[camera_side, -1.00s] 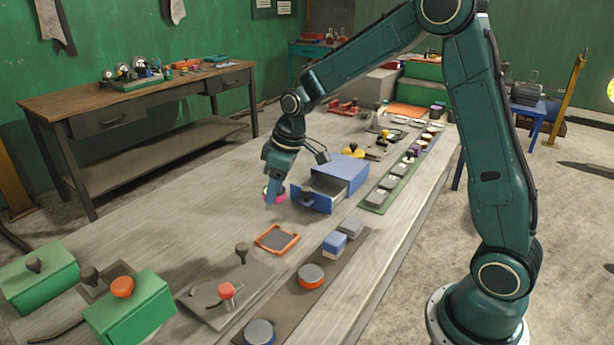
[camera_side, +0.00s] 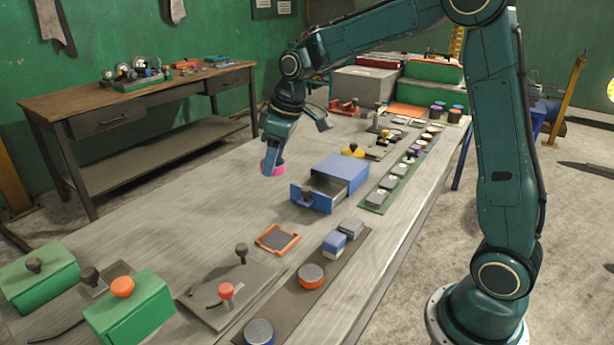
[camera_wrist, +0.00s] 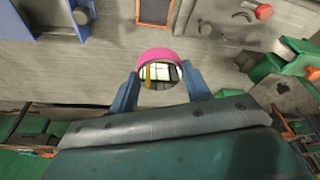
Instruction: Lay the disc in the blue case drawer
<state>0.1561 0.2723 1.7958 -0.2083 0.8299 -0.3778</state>
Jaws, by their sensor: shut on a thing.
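The disc (camera_wrist: 159,53) has a pink rim and a mirror-like face. My gripper (camera_wrist: 158,85) is shut on it, with one blue finger on each side. In the side view the disc (camera_side: 273,169) shows as a pink edge at the tip of my gripper (camera_side: 272,160), held above the table, left of the blue case. The blue case (camera_side: 340,172) stands on the table with its drawer (camera_side: 311,199) pulled open toward the front left. The part of the drawer's inside that shows looks empty. A blue case part also shows at the wrist view's top left (camera_wrist: 42,18).
An orange-framed tray (camera_side: 278,239) lies in front of the drawer. A green strip with several small pieces (camera_side: 377,196) runs along the case's right. Yellow knobbed part (camera_side: 352,151) is behind the case. The table left of the case is clear.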

